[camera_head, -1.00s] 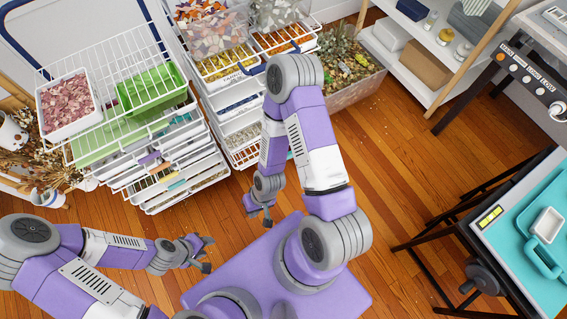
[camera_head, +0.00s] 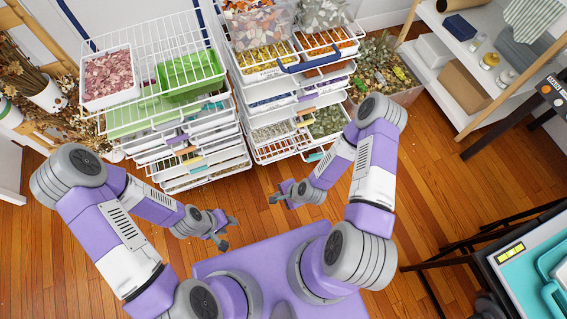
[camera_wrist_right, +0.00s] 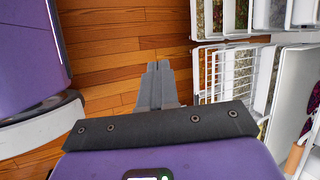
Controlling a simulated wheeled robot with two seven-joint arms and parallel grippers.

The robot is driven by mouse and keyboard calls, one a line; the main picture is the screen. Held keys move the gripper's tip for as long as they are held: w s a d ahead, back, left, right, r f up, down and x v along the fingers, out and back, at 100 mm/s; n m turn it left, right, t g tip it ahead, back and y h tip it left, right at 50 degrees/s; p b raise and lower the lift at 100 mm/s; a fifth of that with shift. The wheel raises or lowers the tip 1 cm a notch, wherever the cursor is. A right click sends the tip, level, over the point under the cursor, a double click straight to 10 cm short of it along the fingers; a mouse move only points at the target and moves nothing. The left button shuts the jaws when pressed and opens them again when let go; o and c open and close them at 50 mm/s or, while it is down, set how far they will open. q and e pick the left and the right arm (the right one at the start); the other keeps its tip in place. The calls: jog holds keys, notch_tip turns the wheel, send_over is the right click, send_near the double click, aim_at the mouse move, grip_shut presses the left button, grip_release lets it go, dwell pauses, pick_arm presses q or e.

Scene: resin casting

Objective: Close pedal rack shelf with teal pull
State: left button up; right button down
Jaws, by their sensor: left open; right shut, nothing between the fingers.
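The right wire rack (camera_head: 292,88) also has pulls, with a teal-looking one (camera_head: 315,156) low down. Which rack the task names, and how far each shelf is out, I cannot tell for sure. My right gripper (camera_head: 272,200) is shut and empty over the floor in front of the racks; its closed fingers show in the wrist view (camera_wrist_right: 156,75). My left gripper (camera_head: 229,232) is open and empty, lower left of it, apart from the racks.
A pink-petal bin (camera_head: 135,76) and a green tray (camera_head: 191,72) sit on the left rack's top. A plant box (camera_head: 381,91) stands right of the racks, beside a white shelf unit (camera_head: 462,50). A dark-legged table (camera_head: 490,262) is lower right. Wooden floor lies clear between.

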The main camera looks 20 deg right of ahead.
jog(key=w+d+f+m+t+h, duration=0.45)
jog(key=d+m, duration=0.25)
jog(key=m, duration=1.3)
jog(key=w+r+b+x, duration=0.2)
jog(key=b+x, duration=0.3)
jog(key=x, duration=0.9)
jog(key=shift+w+r, duration=0.2)
jog(key=shift+d+t, duration=0.1)
jog(key=shift+t, duration=0.15)
